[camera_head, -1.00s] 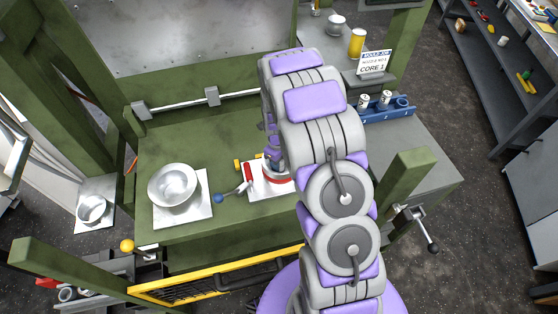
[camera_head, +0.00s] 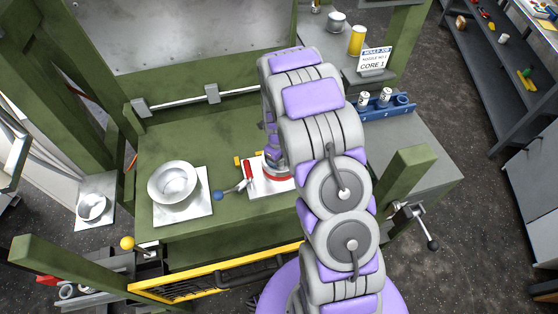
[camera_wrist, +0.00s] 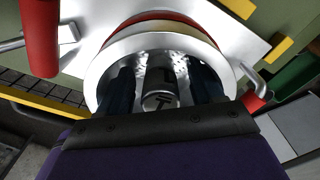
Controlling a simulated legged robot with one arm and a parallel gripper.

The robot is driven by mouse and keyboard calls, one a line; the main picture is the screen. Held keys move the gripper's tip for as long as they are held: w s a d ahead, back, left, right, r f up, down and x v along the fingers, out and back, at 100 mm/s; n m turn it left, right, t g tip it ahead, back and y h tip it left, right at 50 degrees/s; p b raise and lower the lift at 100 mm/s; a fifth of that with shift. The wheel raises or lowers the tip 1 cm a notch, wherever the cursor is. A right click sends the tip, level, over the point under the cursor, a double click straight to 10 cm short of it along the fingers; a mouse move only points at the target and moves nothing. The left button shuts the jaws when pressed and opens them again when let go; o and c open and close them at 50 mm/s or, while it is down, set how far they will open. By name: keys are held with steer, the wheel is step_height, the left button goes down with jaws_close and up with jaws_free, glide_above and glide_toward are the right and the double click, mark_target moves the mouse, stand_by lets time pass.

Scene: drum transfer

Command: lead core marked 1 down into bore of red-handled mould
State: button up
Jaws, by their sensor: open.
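The red-handled mould sits on a white plate on the green bench. In the head view its red handle (camera_head: 249,171) shows left of my arm, which hides much of the mould. In the wrist view its round metal rim (camera_wrist: 100,68) surrounds my fingers, and the red handle (camera_wrist: 40,38) is at upper left. The grey lead core (camera_wrist: 160,90), with a dark mark that looks like a 1, stands inside the rim between my fingers. My gripper (camera_wrist: 163,76) is open, with a dark finger on each side of the core. The core's lower end and its seating are hidden.
A silver bowl-shaped mould (camera_head: 173,183) stands on a plate to the left. A blue rack (camera_head: 390,111) at right holds two cores and an empty round hole. A sign (camera_head: 374,61) reads CORE 1. A yellow guard (camera_head: 215,278) runs along the bench front.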

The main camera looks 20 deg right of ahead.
steer(key=shift+r, duration=0.1)
step_height(320, 180, up, 17)
steer(key=p, duration=0.2)
steer(key=shift+w, duration=0.15)
stand_by(0.3)
steer(key=shift+r, duration=0.1)
stand_by(0.4)
